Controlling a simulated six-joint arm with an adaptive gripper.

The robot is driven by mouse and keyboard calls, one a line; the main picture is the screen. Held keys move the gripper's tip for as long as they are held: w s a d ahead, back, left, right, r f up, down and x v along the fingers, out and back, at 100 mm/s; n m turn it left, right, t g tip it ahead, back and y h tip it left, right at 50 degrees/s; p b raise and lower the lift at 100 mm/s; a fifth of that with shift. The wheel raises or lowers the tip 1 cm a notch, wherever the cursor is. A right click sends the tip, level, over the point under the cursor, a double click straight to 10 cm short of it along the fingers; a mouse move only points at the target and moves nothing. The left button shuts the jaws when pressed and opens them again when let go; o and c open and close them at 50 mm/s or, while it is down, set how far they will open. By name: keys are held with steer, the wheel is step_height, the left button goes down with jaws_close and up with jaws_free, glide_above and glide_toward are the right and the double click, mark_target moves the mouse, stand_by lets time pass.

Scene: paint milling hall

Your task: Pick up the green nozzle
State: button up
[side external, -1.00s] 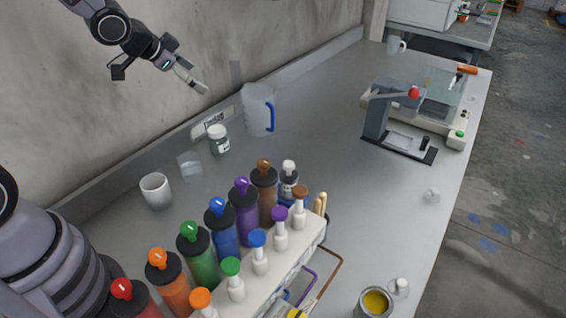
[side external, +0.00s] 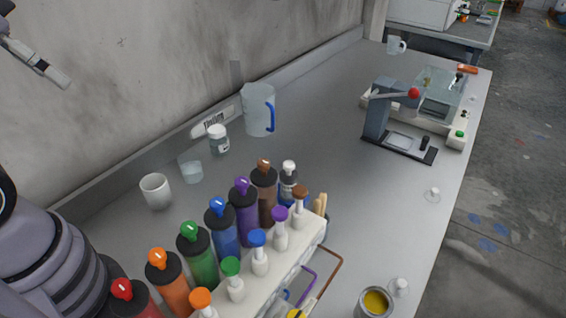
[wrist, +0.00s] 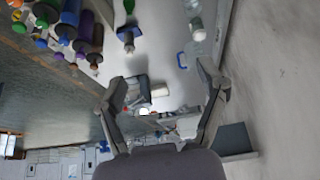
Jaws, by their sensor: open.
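The green nozzle (side external: 189,231) sits upright on the black collar of a green bottle (side external: 203,262), in the row of coloured bottles in the side external view. A smaller white bottle with a green cap (side external: 231,267) stands in front of it. My gripper (wrist: 160,73) is open and empty in the wrist view, its two fingers wide apart. In the side external view only part of it (side external: 45,67) shows at the upper left, high and well away from the bottles. I cannot pick out the green nozzle for certain in the wrist view.
A white rack (side external: 285,265) of small capped bottles stands before the nozzle row. A white mug (side external: 156,191), a beaker (side external: 190,171), a jar (side external: 218,141) and a blue-handled jug (side external: 258,108) stand behind, near the wall. The middle of the bench is clear.

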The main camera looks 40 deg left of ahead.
stand_by(0.5)
steer(key=shift+c, duration=1.3)
